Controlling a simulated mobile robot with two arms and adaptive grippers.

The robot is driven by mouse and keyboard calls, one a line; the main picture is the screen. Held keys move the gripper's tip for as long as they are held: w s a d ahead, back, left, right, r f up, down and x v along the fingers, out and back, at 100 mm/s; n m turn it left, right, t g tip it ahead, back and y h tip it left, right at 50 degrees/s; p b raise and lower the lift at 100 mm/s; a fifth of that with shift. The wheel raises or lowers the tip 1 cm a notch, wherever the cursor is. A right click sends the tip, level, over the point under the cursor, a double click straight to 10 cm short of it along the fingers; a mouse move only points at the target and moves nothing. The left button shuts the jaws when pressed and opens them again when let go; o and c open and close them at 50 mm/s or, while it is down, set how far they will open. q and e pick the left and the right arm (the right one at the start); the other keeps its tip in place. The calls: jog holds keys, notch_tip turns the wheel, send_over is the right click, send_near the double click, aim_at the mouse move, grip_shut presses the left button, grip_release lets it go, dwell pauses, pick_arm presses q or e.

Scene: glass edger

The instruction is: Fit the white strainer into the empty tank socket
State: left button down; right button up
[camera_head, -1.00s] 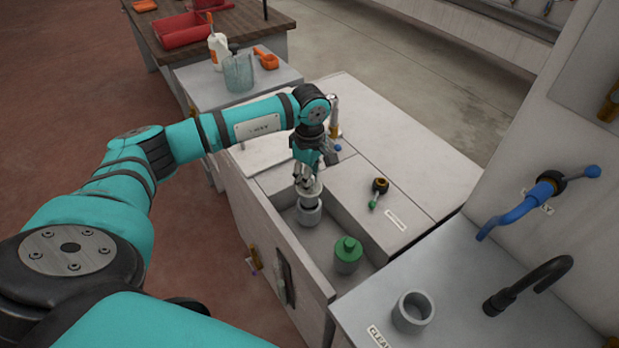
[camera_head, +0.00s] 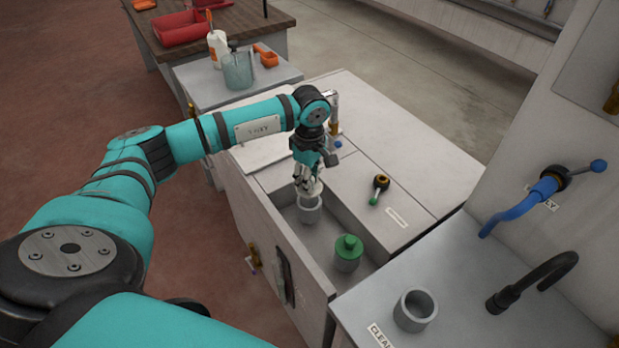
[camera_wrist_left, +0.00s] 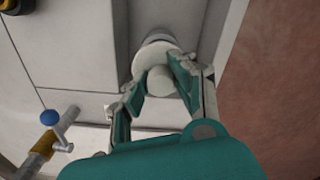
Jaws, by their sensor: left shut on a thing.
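The white strainer (camera_head: 313,189) is in my left gripper (camera_head: 307,183), which points down over the open tank (camera_head: 322,240). A grey ring-shaped socket (camera_head: 309,213) stands in the tank directly below the strainer. In the left wrist view the fingers (camera_wrist_left: 154,93) are closed around the strainer's knob, and the strainer's round flange (camera_wrist_left: 150,57) lies over the grey socket (camera_wrist_left: 156,37). The fingers partly hide the strainer, and I cannot tell whether its lower end is inside the socket. My right gripper is not in view.
A green-capped strainer (camera_head: 348,252) sits in the tank nearer to me. A loose grey cup (camera_head: 415,310) stands on the side counter beside a black spout (camera_head: 530,282). The tank's walls and a green-handled valve (camera_head: 379,188) are close to the gripper.

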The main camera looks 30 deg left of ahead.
pick_arm(q)
jog(key=shift+f+b, duration=0.95)
jog(key=shift+f, duration=0.25)
jog(key=shift+f+b, duration=1.1)
jog(key=shift+f, duration=0.15)
jog(key=c, duration=1)
grip_release()
notch_tip(320, 180, up, 12)
jog(key=shift+r, duration=0.1)
